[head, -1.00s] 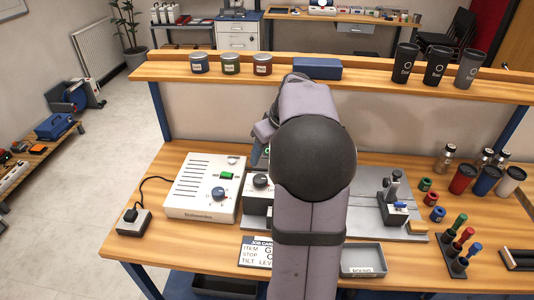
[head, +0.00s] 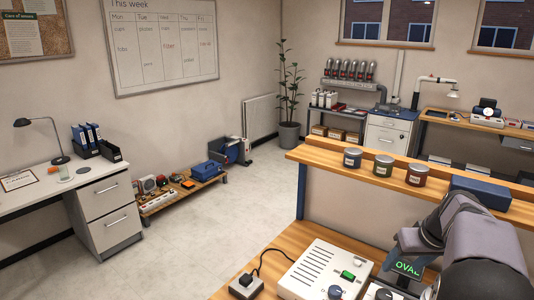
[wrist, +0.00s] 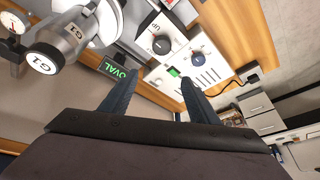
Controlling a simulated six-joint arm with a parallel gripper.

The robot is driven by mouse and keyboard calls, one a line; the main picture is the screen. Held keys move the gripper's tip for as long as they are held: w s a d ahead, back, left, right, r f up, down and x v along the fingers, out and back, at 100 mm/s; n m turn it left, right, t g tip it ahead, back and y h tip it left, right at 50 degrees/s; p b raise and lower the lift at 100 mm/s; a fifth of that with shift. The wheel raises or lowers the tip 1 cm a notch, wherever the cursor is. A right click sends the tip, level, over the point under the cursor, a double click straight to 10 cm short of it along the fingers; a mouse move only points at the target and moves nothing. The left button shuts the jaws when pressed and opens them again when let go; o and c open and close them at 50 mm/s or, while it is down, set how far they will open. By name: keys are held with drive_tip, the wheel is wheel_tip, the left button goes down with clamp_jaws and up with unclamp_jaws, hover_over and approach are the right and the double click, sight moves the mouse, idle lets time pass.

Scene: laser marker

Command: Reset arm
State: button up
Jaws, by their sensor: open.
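My gripper shows in the wrist view (wrist: 155,90), with its two dark fingers spread apart and nothing between them. Beyond the fingers is the white control box (wrist: 190,65) with a green switch and a blue knob. The same white box (head: 322,268) stands on the bench at the lower right of the head view. A dark display with green letters "OVAL" (head: 407,268) is partly hidden by my arm there; it also shows beside the left finger in the wrist view (wrist: 116,70). My fingertips are hidden in the head view.
A shelf above the bench holds three labelled tins, one of them dark green (head: 383,165), and a blue box (head: 481,196). A small black-topped box (head: 245,285) with a cable sits at the bench's left end. In the wrist view, a cylinder marked G1 (wrist: 58,48) is at upper left. The floor (head: 210,230) has clear room.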

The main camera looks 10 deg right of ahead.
drive_tip(key=s+a+f+m+g, duration=0.3)
drive_tip(key=s+a+f+m, duration=0.25)
drive_tip(key=s+f, duration=0.6)
drive_tip(key=s+a+f+n+g, duration=0.1)
drive_tip(key=s+a+f+n, duration=0.1)
drive_tip(key=s+a, duration=0.35)
drive_tip(key=s+a+f+n+g, duration=0.1)
drive_tip(key=s+a+f+n, duration=0.15)
drive_tip(key=a, duration=0.65)
drive_tip(key=w+a+r+n, duration=0.1)
drive_tip(key=a+r+n, duration=0.1)
drive_tip(key=a, duration=0.5)
drive_tip(key=shift+a+r+n, duration=0.15)
drive_tip(key=shift+a+n, duration=0.05)
drive_tip(key=shift+n, duration=0.2)
drive_tip(key=shift+w, duration=0.1)
wheel_tip(320, 180, down, 29)
drive_tip(key=b, duration=2.9)
